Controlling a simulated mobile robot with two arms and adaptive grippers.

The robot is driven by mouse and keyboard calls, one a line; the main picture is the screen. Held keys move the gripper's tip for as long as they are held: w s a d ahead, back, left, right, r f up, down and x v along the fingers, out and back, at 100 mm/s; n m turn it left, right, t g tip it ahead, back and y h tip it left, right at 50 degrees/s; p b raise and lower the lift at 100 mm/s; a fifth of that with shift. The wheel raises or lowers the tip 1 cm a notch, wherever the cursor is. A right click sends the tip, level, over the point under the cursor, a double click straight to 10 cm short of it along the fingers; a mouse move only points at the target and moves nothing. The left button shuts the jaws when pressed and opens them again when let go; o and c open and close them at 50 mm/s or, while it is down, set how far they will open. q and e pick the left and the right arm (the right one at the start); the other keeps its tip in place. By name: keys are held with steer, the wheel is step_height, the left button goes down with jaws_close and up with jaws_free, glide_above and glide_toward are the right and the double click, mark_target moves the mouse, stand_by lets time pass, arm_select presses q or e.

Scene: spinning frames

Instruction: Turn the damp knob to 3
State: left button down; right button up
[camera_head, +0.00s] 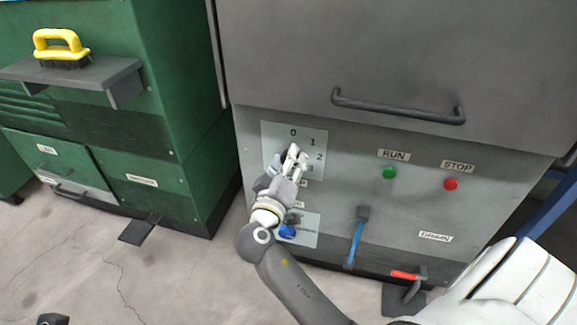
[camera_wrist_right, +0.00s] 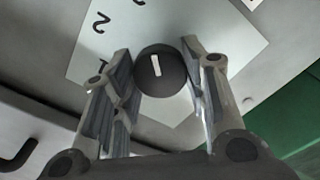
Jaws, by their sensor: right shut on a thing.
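The damp knob (camera_wrist_right: 160,70) is round and dark with a short white pointer mark, seen in the right wrist view. It sits on a pale dial plate (camera_head: 268,140) with the numbers 0, 1, 2 and 3, on the grey machine's front. My right gripper (camera_head: 293,154) is shut on the knob, one finger on each side of it, as the right wrist view (camera_wrist_right: 162,78) shows. In the head view the gripper hides the knob. I cannot tell which number the mark points at.
Right of the dial are a green RUN button (camera_head: 390,172), a red STOP button (camera_head: 451,184) and a blue lever (camera_head: 355,243). A blue knob (camera_head: 287,231) is below my gripper. A dark handle (camera_head: 398,110) juts out above. A yellow brush (camera_head: 60,46) rests on a green cabinet's shelf.

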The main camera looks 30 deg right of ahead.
steer(key=shift+f, duration=0.1)
stand_by(0.6)
steer(key=o, duration=1.1)
steer(key=shift+c, duration=0.2)
steer(key=v, duration=0.7)
steer(key=shift+s+a, duration=0.15)
steer(key=shift+a, duration=0.05)
